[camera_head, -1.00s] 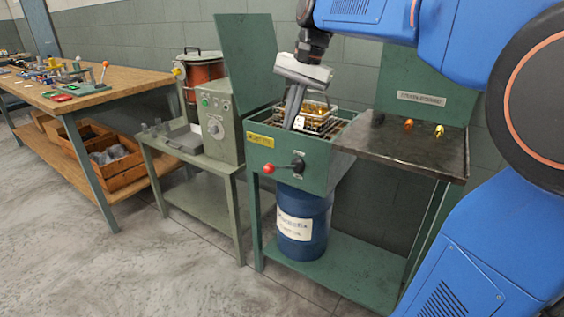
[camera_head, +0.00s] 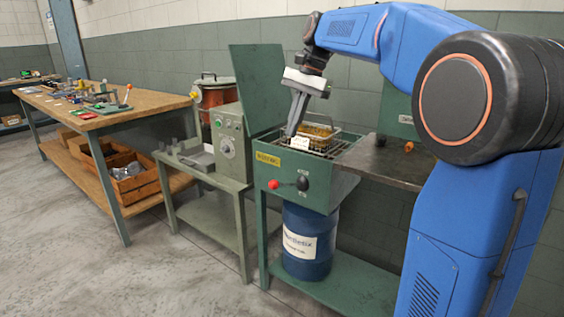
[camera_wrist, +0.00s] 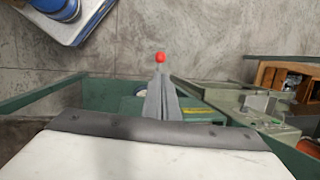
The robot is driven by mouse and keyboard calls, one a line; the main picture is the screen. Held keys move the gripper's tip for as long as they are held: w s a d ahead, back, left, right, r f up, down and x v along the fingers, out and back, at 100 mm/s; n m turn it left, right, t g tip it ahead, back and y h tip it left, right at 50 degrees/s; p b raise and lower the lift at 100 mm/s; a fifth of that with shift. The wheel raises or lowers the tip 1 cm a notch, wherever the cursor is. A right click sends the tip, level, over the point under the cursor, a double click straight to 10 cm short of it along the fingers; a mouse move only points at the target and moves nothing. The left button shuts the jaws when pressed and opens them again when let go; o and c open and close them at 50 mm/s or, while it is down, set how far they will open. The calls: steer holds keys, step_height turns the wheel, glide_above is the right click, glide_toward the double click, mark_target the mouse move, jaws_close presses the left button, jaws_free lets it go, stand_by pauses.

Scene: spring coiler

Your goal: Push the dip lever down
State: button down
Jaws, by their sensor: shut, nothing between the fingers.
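The dip lever shows on the front of the green dip tank (camera_head: 285,197). Its red ball knob (camera_head: 273,184) is at the left of its black hub (camera_head: 303,183), about level with it. My gripper (camera_head: 291,133) is shut and empty, pointing down over the tank's front left part, above the lever and apart from it. A wire basket (camera_head: 318,131) with brass-coloured parts sits at the tank top behind the fingers. In the wrist view the red knob (camera_wrist: 160,57) shows just beyond my fingertips (camera_wrist: 160,76); most of the lever is hidden there.
A raised green lid (camera_head: 258,75) stands at the tank's back left. A control box (camera_head: 227,142) on a stand is to the left, with a workbench (camera_head: 120,108) farther left. A dark side table (camera_head: 385,163) adjoins the right. A blue drum (camera_head: 306,242) stands below. The front floor is clear.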

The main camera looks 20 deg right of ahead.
glide_toward(279, 184)
steer(key=x, duration=0.3)
steer(key=a+x, duration=0.1)
steer(key=x, duration=0.1)
steer(key=shift+w+a+f, duration=0.15)
steer(key=shift+w+a, duration=0.05)
steer(key=shift+w, duration=0.1)
stand_by(0.3)
